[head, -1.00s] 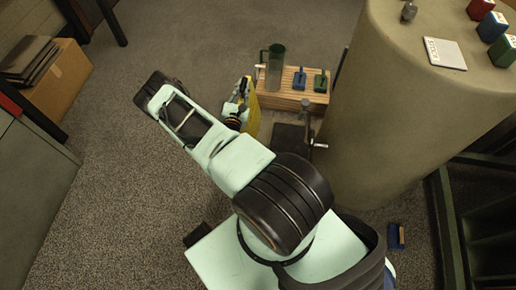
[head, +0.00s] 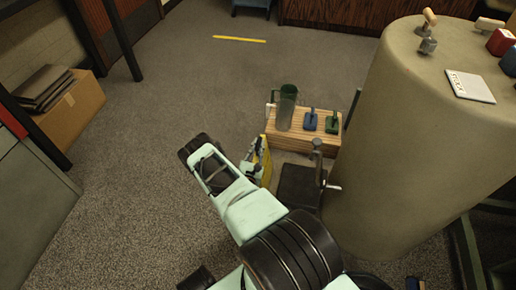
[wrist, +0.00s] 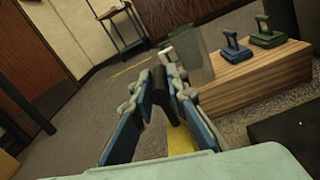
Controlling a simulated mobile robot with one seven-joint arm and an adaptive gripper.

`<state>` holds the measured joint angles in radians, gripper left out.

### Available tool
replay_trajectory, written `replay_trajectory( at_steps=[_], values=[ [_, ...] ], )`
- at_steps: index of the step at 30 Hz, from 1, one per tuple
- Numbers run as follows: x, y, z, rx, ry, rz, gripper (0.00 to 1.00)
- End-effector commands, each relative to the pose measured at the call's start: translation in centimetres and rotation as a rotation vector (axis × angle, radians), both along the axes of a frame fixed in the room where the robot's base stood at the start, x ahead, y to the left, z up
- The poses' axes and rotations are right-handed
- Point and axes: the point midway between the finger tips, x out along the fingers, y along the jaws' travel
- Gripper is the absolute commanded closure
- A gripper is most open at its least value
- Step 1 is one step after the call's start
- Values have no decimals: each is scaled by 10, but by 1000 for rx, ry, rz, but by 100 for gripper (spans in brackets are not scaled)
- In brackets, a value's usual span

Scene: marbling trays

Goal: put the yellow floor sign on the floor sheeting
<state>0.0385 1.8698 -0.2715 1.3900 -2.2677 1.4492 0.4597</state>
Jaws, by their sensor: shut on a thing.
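The yellow floor sign (head: 266,160) shows as a narrow upright yellow panel in the head view, beside my gripper (head: 253,168) and partly hidden by it. In the wrist view, my gripper (wrist: 160,85) is shut on a dark top part between its fingers. A yellow part of the floor sign (wrist: 181,140) shows below and between the fingers. Its lower edge is hidden, so I cannot tell how far it is from the floor. I cannot make out any floor sheeting.
A wooden block (head: 300,138) with a clear jug (head: 287,108) and two small tools stands close behind the sign. A dark press (head: 300,183) and a large beige drum (head: 400,130) stand right. A cardboard box (head: 68,115) is left. Open carpet has a yellow strip (head: 240,39).

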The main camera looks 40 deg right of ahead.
Motion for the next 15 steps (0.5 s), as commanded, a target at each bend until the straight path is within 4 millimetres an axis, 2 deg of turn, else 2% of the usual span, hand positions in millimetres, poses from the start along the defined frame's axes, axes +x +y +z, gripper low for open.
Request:
replay_trajectory(
  at_steps=[8, 9, 13, 15],
  values=[
    [1, 0, 0, -1, -2, 2, 100],
    [1, 0, -1, 1, -1, 1, 84],
    [0, 0, -1, 1, -1, 0, 70],
    [0, 0, -1, 1, -1, 0, 69]
  ],
)
